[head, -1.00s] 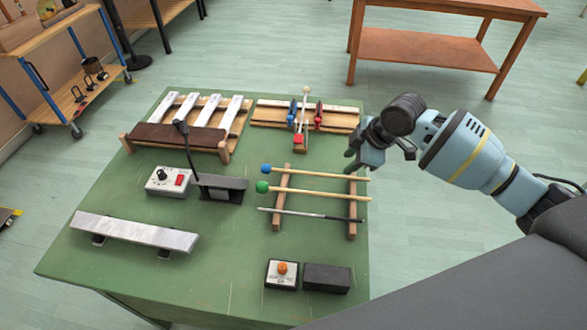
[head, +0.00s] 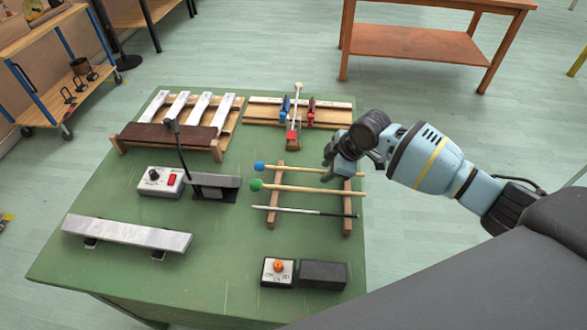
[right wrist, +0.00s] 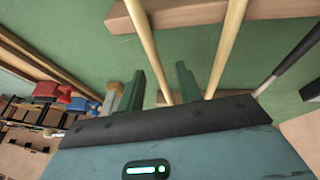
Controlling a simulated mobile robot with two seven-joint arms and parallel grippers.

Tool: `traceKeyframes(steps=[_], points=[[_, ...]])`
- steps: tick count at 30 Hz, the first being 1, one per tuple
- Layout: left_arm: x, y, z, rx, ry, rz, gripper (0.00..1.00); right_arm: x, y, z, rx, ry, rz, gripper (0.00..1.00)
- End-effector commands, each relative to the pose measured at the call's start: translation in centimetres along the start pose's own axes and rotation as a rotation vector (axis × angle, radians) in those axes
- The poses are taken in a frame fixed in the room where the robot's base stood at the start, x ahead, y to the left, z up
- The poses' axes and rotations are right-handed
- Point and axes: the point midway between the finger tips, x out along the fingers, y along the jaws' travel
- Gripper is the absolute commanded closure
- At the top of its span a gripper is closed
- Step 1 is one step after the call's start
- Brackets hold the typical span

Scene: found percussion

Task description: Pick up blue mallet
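The blue mallet, with a round blue head (head: 259,166) and a pale wooden handle (head: 295,170), lies across two wooden rails on the green table. My right gripper (head: 332,168) is over the far-right part of its handle and hides some of it in the head view. In the right wrist view my right gripper's dark green fingers (right wrist: 165,82) are apart, and the handle (right wrist: 148,50) of what appears to be the blue mallet runs between them in the picture. I cannot tell whether they are level with the handle. My left gripper is out of view.
A control box (head: 278,270) and black block (head: 323,274) are in front.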

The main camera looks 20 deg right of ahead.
Motion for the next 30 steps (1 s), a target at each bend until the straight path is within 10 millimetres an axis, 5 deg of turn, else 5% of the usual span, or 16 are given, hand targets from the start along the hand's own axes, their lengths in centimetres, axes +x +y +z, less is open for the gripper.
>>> traceKeyframes(steps=[7,15,30], points=[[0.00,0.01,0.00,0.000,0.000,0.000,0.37,0.09,0.07,-0.04,-0.001,0.001,0.002,0.65],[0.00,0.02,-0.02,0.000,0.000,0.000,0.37,0.09,0.05,-0.02,0.000,0.001,0.001,1.00],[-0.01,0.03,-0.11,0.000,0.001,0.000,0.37,-0.38,0.18,-0.23,-0.001,0.001,0.002,1.00]])
